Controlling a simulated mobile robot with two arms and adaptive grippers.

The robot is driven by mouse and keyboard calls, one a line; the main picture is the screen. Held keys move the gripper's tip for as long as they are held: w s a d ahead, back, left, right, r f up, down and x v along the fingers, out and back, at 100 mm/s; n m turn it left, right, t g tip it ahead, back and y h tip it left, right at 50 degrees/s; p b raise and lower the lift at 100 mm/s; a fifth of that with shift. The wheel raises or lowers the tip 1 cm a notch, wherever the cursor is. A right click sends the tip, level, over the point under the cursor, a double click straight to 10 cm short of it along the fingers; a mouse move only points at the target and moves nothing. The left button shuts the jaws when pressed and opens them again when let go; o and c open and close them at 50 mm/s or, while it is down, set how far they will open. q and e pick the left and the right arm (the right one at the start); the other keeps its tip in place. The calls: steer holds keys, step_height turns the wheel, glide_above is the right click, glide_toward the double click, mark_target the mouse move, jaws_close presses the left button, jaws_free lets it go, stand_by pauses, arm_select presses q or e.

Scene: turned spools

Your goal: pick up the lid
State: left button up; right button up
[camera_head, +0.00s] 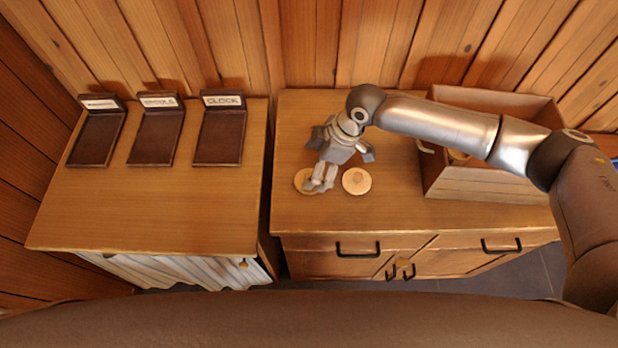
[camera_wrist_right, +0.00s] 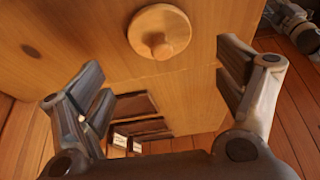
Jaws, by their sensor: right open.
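Two pale round wooden discs lie on the right cabinet top (camera_head: 400,212). The left disc (camera_head: 300,178) is partly hidden by my right gripper (camera_head: 330,165). The right disc (camera_head: 357,181) lies in the open, just to the right of the gripper, with a small knob at its centre. The right wrist view shows one knobbed lid-like disc (camera_wrist_right: 159,31); I cannot tell which of the two it is. My right gripper (camera_wrist_right: 165,88) has its fingers spread wide with nothing between them.
An open wooden box (camera_head: 480,185) stands at the right of the cabinet, under my right forearm, with something round inside. The left cabinet (camera_head: 150,220) bears several dark labelled trays (camera_head: 220,138), one reading CLOCK. A gap separates the cabinets. The left cabinet's front is clear.

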mark_target(309, 175)
steer(key=shift+a+f, duration=0.1)
steer(key=shift+f, duration=0.25)
steer(key=p+x, duration=0.1)
steer(key=x, duration=0.2)
steer(key=shift+s+f+p, duration=0.2)
steer(key=shift+f+p, duration=0.05)
steer(key=shift+p, duration=0.15)
steer(key=shift+a+f, duration=0.1)
steer(key=shift+f, duration=0.45)
steer(key=c, duration=0.9)
